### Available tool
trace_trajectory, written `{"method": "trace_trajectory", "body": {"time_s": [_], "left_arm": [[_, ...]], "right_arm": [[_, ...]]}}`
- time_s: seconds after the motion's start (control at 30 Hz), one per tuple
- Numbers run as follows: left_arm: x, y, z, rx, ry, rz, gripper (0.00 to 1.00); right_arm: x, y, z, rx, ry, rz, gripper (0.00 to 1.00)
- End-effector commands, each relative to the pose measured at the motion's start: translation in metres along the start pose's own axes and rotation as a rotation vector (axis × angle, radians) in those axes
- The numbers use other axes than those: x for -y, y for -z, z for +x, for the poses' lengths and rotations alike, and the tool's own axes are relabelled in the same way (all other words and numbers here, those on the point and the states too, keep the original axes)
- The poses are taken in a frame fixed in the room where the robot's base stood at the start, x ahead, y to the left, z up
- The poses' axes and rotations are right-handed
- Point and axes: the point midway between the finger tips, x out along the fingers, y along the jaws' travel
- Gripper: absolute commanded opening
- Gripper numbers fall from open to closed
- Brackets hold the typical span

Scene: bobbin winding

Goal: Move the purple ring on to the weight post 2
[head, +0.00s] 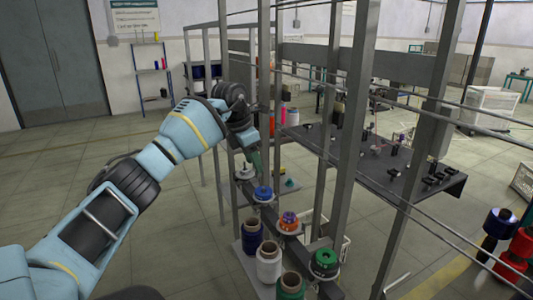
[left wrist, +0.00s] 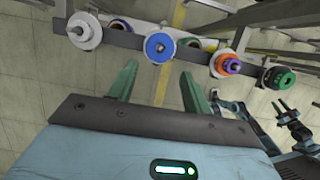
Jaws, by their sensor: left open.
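A purple ring (head: 289,216) sits with an orange ring (head: 290,226) on one post of the rail. The purple ring also shows in the left wrist view (left wrist: 232,66). A blue ring (head: 263,192) is on the neighbouring post, a green ring (head: 324,260) on the nearest. The far post (head: 244,173) carries only a pale disc. No post numbers are readable. My left gripper (head: 253,158) is open and empty, above the rail's far part; in the left wrist view its fingers (left wrist: 159,69) point towards the blue ring (left wrist: 159,46). My right gripper (left wrist: 280,104) appears small, fingers apart, empty.
Several thread cones, including a blue one (head: 252,236) and a white one (head: 269,262), stand left of the rail. Grey uprights (head: 350,120) rise close on the right. A dark table (head: 345,158) with small parts stands behind them. The floor at left is clear.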

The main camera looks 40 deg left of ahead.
Motion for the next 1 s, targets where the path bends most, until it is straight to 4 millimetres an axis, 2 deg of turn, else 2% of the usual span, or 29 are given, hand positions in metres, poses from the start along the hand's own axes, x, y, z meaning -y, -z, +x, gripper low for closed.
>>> {"method": "trace_trajectory", "body": {"time_s": [0.2, 0.33, 1.0], "left_arm": [[0.000, 0.000, 0.000, -0.002, -0.002, 0.000, 0.49], [0.004, 0.000, -0.001, -0.001, -0.002, 0.001, 0.49], [0.068, -0.001, -0.002, 0.001, -0.001, 0.003, 0.49]], "right_arm": [[0.003, -0.021, -0.006, 0.044, 0.003, 0.004, 0.36], [0.003, -0.028, -0.008, 0.057, 0.003, 0.005, 0.36], [0.001, 0.002, -0.010, 0.003, -0.001, -0.001, 0.36]]}}
